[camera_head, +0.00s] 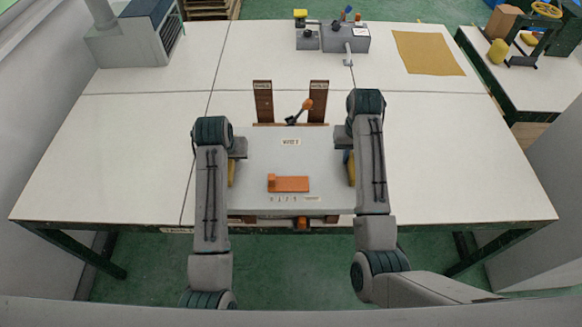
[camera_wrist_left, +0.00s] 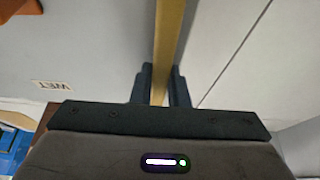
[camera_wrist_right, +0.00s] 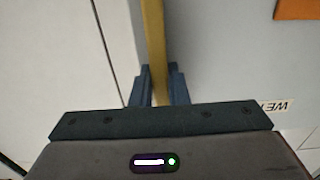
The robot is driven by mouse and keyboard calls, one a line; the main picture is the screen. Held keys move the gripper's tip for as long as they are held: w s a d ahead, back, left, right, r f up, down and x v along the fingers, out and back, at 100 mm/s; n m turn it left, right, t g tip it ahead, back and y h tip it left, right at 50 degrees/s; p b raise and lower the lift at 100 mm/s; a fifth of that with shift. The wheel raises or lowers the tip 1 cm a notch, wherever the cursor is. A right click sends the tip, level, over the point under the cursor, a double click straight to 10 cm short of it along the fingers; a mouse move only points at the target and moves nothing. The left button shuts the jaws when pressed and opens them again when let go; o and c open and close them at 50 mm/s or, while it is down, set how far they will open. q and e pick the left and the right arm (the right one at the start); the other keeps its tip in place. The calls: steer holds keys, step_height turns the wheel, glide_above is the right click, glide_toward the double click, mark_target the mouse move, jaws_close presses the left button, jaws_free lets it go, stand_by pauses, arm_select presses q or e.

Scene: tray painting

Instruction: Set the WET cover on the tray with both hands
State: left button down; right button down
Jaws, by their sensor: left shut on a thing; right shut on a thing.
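The WET cover (camera_head: 262,158) is a flat grey panel with a white "WET" label and a yellow handle on each side. It lies level over the front middle of the table; I cannot tell if it touches what is under it. My left gripper (camera_head: 235,165) is shut on the left yellow handle (camera_wrist_left: 166,40). My right gripper (camera_head: 348,160) is shut on the right yellow handle (camera_wrist_right: 154,40). The tray is hidden, apparently beneath the cover.
An orange block (camera_head: 291,184) sits on the cover's near part. Two brown posts (camera_head: 263,100) (camera_head: 319,100) and an orange-handled tool (camera_head: 304,106) are just behind it. A grey device (camera_head: 345,38) and a yellow sheet (camera_head: 428,53) are at the back.

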arm_select(q)
steer(key=shift+f, duration=0.15)
arm_select(e)
steer(key=shift+f, duration=0.1)
arm_select(q)
steer(key=c, duration=1.5)
jaws_free()
arm_select(e)
steer(key=c, duration=1.5)
jaws_free()
arm_select(q)
steer(key=shift+o, duration=0.5)
steer(key=shift+s, duration=0.1)
arm_select(e)
steer(key=shift+o, duration=0.5)
steer(key=shift+s, duration=0.1)
